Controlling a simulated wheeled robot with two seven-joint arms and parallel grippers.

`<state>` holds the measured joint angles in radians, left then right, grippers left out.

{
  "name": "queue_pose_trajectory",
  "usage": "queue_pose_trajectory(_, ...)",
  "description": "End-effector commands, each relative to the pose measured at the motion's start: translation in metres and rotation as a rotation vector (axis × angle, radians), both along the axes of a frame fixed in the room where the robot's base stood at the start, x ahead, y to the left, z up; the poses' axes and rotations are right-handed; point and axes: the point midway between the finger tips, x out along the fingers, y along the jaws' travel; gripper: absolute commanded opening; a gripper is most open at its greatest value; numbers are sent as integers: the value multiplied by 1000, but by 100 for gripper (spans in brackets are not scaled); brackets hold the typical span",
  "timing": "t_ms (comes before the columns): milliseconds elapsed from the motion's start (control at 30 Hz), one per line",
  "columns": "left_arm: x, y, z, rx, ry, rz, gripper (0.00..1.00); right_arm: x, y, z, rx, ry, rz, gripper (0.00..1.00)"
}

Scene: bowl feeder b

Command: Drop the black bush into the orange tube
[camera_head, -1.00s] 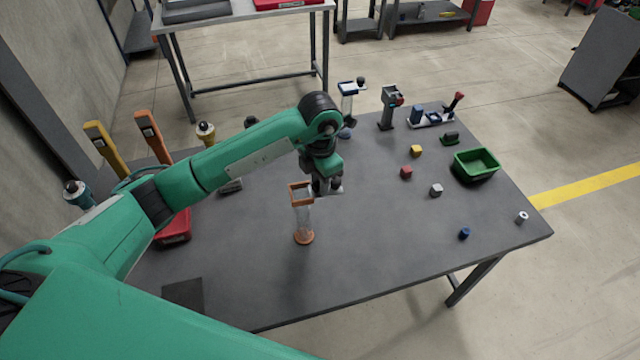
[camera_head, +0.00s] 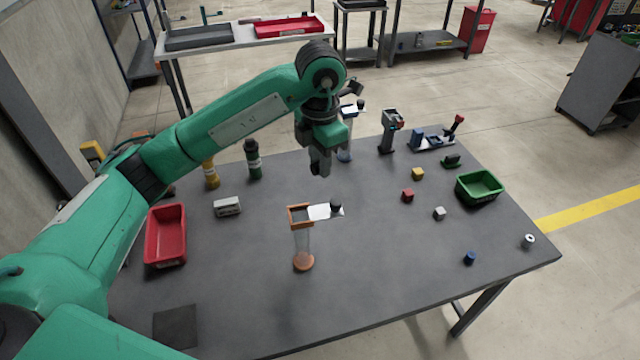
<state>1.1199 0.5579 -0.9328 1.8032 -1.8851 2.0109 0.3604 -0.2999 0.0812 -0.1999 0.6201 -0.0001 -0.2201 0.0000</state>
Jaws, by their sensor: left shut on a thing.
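The orange tube (camera_head: 303,240) stands upright on the table, a clear cylinder with an orange square top frame and a round orange base. A white plate with a black knob (camera_head: 336,204) sticks out to the right of its top. My left gripper (camera_head: 320,168) points down, above and beyond the tube's top and apart from it. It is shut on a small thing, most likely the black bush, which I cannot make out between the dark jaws. No loose black bush shows on the table. My right gripper is not in view.
A red bin (camera_head: 152,250) and a grey-white block (camera_head: 227,206) lie to the left. A green bin (camera_head: 463,194), coloured cubes and a blue piece (camera_head: 470,258) are on the right. A similar blue tube (camera_head: 344,151) stands behind my gripper. The table's front middle is clear.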

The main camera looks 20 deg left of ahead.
Motion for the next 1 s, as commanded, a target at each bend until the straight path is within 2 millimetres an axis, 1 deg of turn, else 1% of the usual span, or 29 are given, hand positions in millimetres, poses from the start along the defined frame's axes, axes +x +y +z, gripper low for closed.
queue_pose_trajectory(33, 1, 1, 10, 1, -6, 0, 0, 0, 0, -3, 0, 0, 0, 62)
queue_pose_trajectory(200, 1, 0, 38, 1, -5, 0, 0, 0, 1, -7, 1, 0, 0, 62)
queue_pose_trajectory(333, 1, 0, 55, 1, -3, 1, 0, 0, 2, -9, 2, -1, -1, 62)
queue_pose_trajectory(433, 0, 0, 64, 1, -2, 1, 0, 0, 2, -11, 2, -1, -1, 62)
queue_pose_trajectory(633, 0, 0, 73, 0, 0, 1, 0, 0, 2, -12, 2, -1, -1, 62)
queue_pose_trajectory(1000, 0, 0, 75, 0, 1, 0, 0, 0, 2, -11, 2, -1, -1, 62)
